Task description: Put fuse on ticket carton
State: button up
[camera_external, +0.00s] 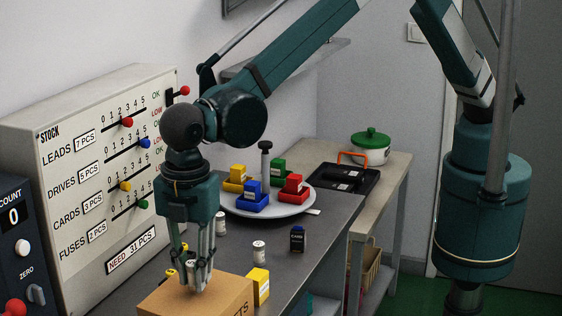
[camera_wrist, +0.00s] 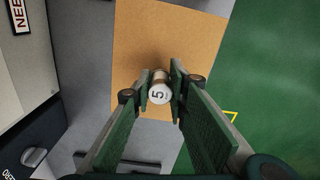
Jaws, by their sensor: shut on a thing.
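My gripper (camera_external: 198,284) points straight down over the brown ticket carton (camera_external: 222,297) at the bottom of the external view. In the wrist view my gripper (camera_wrist: 160,90) is shut on a fuse (camera_wrist: 160,94), a small cylinder with a white end marked 5. The fuse is upright between the two green-padded fingers. The carton's flat tan top (camera_wrist: 145,45) lies beneath it in the wrist view. I cannot tell whether the fuse touches the carton top.
Two similar white cylinders (camera_external: 220,223) (camera_external: 259,251), a yellow box (camera_external: 260,283) and a small dark box (camera_external: 297,239) stand on the grey bench. A white plate (camera_external: 240,211) with coloured blocks stands behind. The stock panel (camera_external: 75,150) borders the left.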

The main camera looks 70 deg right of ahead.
aim_at(192, 263)
jog(key=shift+f, duration=0.5)
jog(key=shift+f, duration=0.2)
jog(key=o, duration=0.9)
jog(key=shift+r, duration=0.1)
jog(key=shift+r, duration=0.1)
notch_tip(192, 263, up, 12)
jog(key=shift+r, duration=0.1)
dwell(0.5)
dwell(0.4)
